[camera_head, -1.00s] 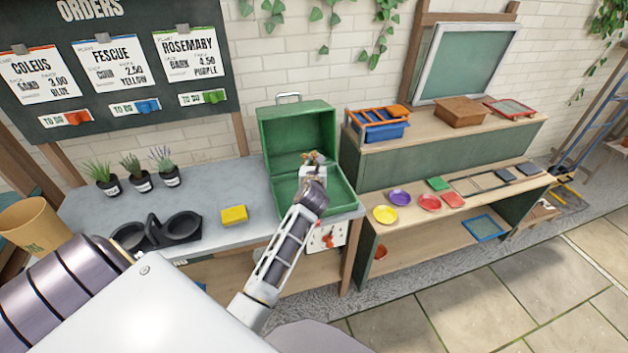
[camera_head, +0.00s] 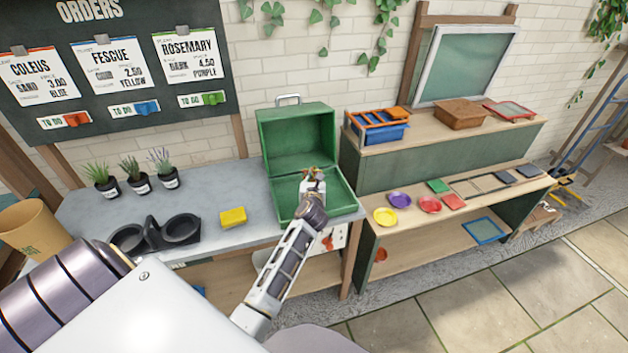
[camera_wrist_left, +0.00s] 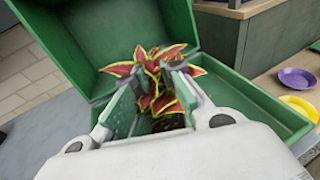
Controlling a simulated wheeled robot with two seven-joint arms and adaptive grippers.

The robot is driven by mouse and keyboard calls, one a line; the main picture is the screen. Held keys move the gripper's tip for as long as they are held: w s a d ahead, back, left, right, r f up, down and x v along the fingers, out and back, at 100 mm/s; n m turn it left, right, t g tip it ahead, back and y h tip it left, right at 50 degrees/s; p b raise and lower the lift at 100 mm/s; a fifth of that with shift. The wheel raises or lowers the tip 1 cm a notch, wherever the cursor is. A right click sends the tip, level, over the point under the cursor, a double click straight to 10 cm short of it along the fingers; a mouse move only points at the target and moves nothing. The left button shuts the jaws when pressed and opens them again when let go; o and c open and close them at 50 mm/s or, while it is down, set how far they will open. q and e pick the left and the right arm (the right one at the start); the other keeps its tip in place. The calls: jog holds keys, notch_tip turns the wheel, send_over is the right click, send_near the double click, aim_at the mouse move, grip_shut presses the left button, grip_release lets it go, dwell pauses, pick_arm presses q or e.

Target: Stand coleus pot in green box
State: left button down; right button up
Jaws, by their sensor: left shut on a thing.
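The coleus (camera_wrist_left: 160,62), with red leaves edged in yellow-green, shows in the left wrist view between my fingers; its pot is mostly hidden. My left gripper (camera_wrist_left: 158,78) is shut on the coleus pot. In the head view my left gripper (camera_head: 313,176) is over the tray part of the open green box (camera_head: 297,140), which stands on the grey bench with its lid up. The box also shows in the left wrist view (camera_wrist_left: 262,112), around the plant. I cannot tell whether the pot touches the box floor. My right gripper is not in view.
Several potted plants (camera_head: 138,184) stand at the bench's back left. A black double holder (camera_head: 160,235) and a yellow block (camera_head: 233,217) lie left of the box. A wooden shelf (camera_head: 400,228) with coloured saucers stands to the right.

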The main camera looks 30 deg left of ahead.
pick_arm(q)
jog(key=shift+f, duration=0.15)
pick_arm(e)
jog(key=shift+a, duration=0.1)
pick_arm(q)
jog(key=shift+f, duration=0.15)
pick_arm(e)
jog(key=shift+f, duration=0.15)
pick_arm(q)
jog(key=c, duration=1.5)
grip_release()
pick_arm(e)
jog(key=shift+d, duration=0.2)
pick_arm(q)
jog(key=v, duration=1.2)
jog(key=shift+d, duration=0.1)
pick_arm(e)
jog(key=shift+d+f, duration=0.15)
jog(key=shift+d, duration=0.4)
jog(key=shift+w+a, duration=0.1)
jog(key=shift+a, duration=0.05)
